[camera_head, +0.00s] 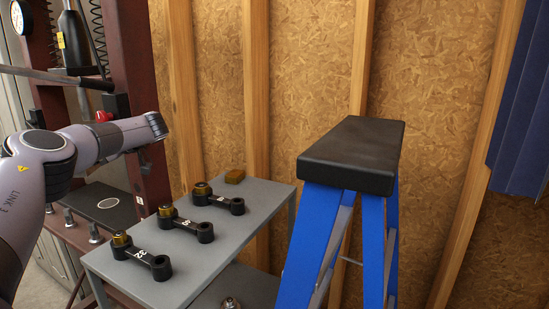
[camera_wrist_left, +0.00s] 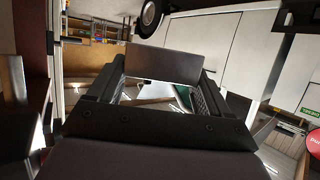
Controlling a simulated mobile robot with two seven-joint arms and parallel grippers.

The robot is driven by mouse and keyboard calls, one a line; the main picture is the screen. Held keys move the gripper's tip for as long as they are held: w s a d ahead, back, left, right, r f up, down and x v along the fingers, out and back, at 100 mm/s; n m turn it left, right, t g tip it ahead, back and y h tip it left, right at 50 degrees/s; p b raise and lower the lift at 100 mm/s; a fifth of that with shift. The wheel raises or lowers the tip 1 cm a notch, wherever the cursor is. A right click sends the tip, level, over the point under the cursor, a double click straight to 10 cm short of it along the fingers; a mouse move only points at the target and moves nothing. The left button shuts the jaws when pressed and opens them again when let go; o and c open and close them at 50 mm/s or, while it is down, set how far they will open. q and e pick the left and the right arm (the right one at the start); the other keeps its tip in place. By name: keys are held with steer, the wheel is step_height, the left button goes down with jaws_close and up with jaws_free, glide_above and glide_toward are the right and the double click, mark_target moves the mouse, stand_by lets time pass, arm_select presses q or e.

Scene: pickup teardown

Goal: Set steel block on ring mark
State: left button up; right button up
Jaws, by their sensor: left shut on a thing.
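My left gripper (camera_head: 146,160) hangs by the maroon press frame, mostly hidden behind my wrist. In the left wrist view its two fingers (camera_wrist_left: 163,72) are shut on a dark grey, flat-faced steel block (camera_wrist_left: 162,66). The block is held off any surface in that view. In the head view the block is hidden or too small to make out. A ring mark (camera_head: 107,203) shows as a small pale ring on the black plate (camera_head: 88,210) on the press bed, below and left of the gripper. My right gripper is in neither view.
Bolts (camera_head: 95,232) stand along the press bed's front. A blue stepladder (camera_head: 311,240) with a black top stands right of the cart.

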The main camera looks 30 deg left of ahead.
arm_select(q)
steer(key=w+d+f+m+t+y, duration=0.2)
steer(key=w+d+m+t, duration=0.4)
steer(key=d, duration=0.5)
steer(key=w+d+f+m+t+y, duration=0.1)
steer(key=w+d+f+m+t, duration=0.3)
steer(key=w+d, duration=0.55)
steer(key=s+d+m+t+h, duration=0.3)
steer(key=d+m+t, duration=0.1)
steer(key=d, duration=0.7)
steer(key=s+d+m+t+h, duration=0.3)
steer(key=d+m+t, duration=0.1)
steer(key=d, duration=0.7)
steer(key=s+d+m+t+h, duration=0.3)
steer(key=s+d+m, duration=0.1)
steer(key=d, duration=0.7)
steer(key=shift+w+d+r+p, duration=0.1)
steer(key=shift+d+r+p, duration=0.1)
steer(key=shift+r+p, duration=1.25)
steer(key=shift+w+d+r+p, duration=0.1)
steer(key=shift+d+r+p, duration=0.05)
steer(key=shift+r+p, duration=1.3)
steer(key=shift+f, duration=0.25)
